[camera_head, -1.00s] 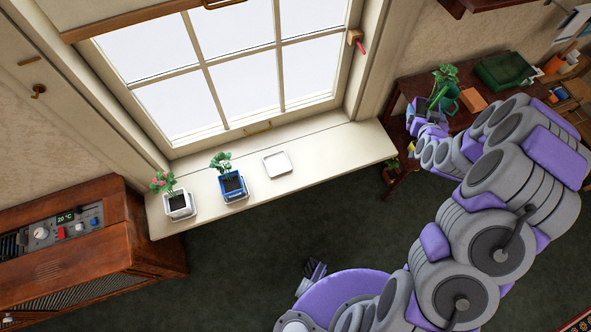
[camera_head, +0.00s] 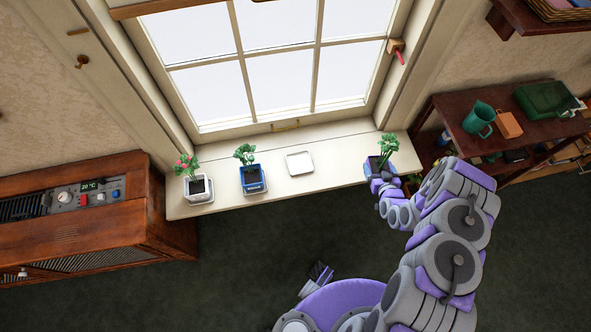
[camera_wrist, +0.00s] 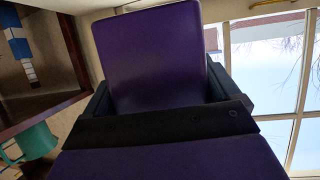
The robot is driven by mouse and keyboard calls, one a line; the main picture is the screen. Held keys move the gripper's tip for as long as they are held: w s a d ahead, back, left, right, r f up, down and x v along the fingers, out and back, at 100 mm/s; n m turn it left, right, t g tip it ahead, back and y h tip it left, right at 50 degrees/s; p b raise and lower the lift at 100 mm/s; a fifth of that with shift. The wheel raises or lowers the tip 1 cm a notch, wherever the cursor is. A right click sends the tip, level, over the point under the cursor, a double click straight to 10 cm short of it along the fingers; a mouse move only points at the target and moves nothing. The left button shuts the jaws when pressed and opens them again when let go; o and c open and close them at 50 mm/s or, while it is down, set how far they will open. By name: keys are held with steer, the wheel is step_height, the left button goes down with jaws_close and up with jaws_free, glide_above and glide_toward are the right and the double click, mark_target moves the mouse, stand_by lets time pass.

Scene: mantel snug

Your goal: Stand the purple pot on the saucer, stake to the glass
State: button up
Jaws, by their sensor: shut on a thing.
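The purple pot (camera_wrist: 157,60) fills the middle of the wrist view, between the dark jaws of my gripper (camera_wrist: 165,115). In the head view the pot (camera_head: 378,166), with a green leafy plant, is at the right end of the white windowsill, and my gripper (camera_head: 379,179) is shut on it from the front. I cannot tell whether the pot touches the sill. The stake is not clear in either view. An empty white square saucer (camera_head: 300,162) lies on the sill, to the left of the pot. The window glass (camera_head: 281,80) is behind the sill.
A blue pot (camera_head: 253,180) and a white pot with pink flowers (camera_head: 198,188) stand on saucers at the left of the sill (camera_head: 340,160). A dark shelf at right holds a green watering can (camera_head: 478,119). A wooden radio-like cabinet (camera_head: 90,220) stands at left.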

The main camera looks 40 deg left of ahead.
steer(key=s+a+f+n+g+y, duration=0.1)
steer(key=s+a+f, duration=0.3)
steer(key=s+f, duration=0.3)
steer(key=w+a+b, duration=0.1)
steer(key=w+a, duration=0.2)
steer(key=a, duration=0.1)
steer(key=w+a+b, duration=0.1)
steer(key=w+a, duration=0.2)
steer(key=w+a+f+b, duration=0.1)
steer(key=w+a, duration=0.2)
steer(key=a, duration=0.1)
steer(key=shift+w+a+b, duration=0.3)
steer(key=shift+a+b, duration=0.05)
steer(key=shift+b, duration=0.05)
steer(key=shift+a+f+b, duration=0.1)
steer(key=shift+f+b, duration=0.6)
steer(key=shift+f, duration=1.05)
steer(key=o, duration=1.1)
steer(key=p+v, duration=0.3)
steer(key=v, duration=0.9)
steer(key=shift+w, duration=0.15)
